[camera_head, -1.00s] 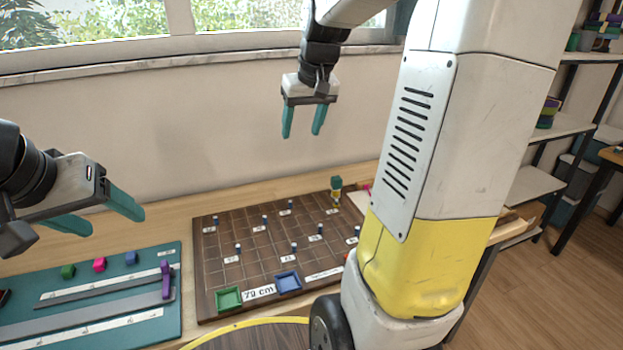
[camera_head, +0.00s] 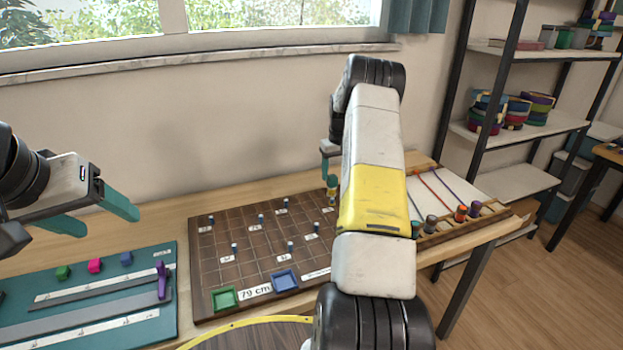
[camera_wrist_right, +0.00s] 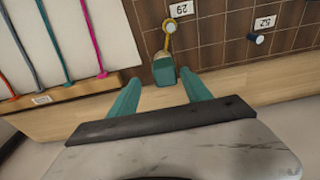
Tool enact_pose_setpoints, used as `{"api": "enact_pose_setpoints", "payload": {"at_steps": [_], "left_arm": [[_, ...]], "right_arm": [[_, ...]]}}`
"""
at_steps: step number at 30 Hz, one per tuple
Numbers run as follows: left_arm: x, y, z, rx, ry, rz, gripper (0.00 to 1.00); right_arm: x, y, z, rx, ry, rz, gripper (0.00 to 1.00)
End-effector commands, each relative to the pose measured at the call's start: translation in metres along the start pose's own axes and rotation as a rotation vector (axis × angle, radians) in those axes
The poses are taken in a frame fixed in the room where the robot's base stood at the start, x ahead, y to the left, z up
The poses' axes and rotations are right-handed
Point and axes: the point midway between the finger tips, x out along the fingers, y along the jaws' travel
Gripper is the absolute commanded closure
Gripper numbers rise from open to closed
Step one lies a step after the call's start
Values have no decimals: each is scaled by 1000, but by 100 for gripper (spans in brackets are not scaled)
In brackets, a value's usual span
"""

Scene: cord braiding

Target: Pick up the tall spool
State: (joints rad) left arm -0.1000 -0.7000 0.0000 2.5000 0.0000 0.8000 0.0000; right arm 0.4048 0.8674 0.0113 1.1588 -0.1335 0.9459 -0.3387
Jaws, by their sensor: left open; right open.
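My left gripper (camera_head: 108,214) is open and empty above the teal mat, far from the spool.
The brown grid board (camera_head: 207,262) carries several small blue pegs, number labels, a green tray (camera_head: 224,298) and a blue tray (camera_head: 285,280). A cord board (camera_head: 460,185) with several spools lies to the right. The teal mat (camera_head: 100,260) holds small blocks.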

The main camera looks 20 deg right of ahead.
Motion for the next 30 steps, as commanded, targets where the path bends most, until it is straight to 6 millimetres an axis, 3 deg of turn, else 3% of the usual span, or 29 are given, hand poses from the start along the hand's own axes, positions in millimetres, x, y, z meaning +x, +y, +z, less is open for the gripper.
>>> {"api": "enact_pose_setpoints", "payload": {"at_steps": [13,21,30], "left_arm": [[0,0,0,0,0,0,34],[0,0,0,0,0,0,34],[0,0,0,0,0,0,34]], "right_arm": [[54,-9,3,0,-2,-1,43],[59,-8,2,0,1,0,43],[59,-8,3,0,1,0,100]]}}
